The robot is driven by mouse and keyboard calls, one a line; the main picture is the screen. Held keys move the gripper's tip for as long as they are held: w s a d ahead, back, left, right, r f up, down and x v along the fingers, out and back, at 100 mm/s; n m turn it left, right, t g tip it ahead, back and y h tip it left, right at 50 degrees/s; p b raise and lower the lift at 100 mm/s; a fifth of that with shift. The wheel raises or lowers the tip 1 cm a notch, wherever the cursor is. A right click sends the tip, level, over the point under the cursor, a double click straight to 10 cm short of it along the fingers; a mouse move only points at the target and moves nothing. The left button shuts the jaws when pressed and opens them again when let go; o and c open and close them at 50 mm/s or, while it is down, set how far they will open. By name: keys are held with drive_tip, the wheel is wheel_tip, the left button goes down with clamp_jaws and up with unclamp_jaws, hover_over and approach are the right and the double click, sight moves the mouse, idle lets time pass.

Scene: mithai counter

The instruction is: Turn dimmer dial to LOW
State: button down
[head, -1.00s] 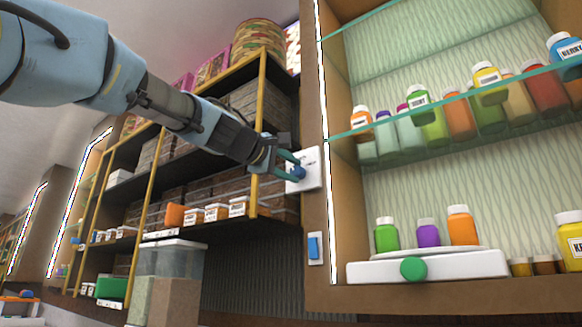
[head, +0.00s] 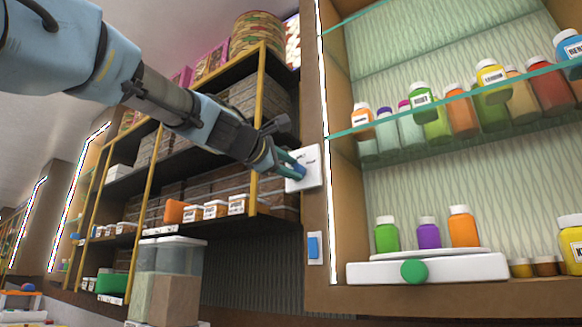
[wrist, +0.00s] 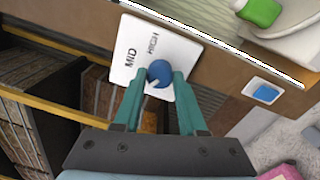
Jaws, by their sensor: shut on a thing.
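The dimmer dial (wrist: 160,70) is a round blue knob on a white wall plate (wrist: 177,48). The plate also shows in the head view (head: 312,160), on the wooden post left of the glass cabinet. In the wrist view, MID and HIGH are readable on the plate; no LOW label shows. A pale pointer mark on the knob's lower left points away from both words, toward the left finger. My gripper (head: 293,163) has its teal fingers on either side of the knob, shut on it. In the head view the fingers mostly hide the knob.
A blue rocker switch (head: 313,247) sits below the plate. To the right is the cabinet with a glass shelf (head: 400,123), several jars and a white scale (head: 375,270). Left, behind my arm, stands a dark shelf rack (head: 262,130) with yellow posts. Clear bins (head: 172,257) stand below it.

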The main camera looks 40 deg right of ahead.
drive_tip(key=shift+c, duration=2.3)
unclamp_jaws()
drive_tip(key=b+v, duration=0.3)
drive_tip(key=v, duration=0.7)
drive_tip(key=shift+a+b, duration=0.4)
drive_tip(key=shift+s+f, duration=0.1)
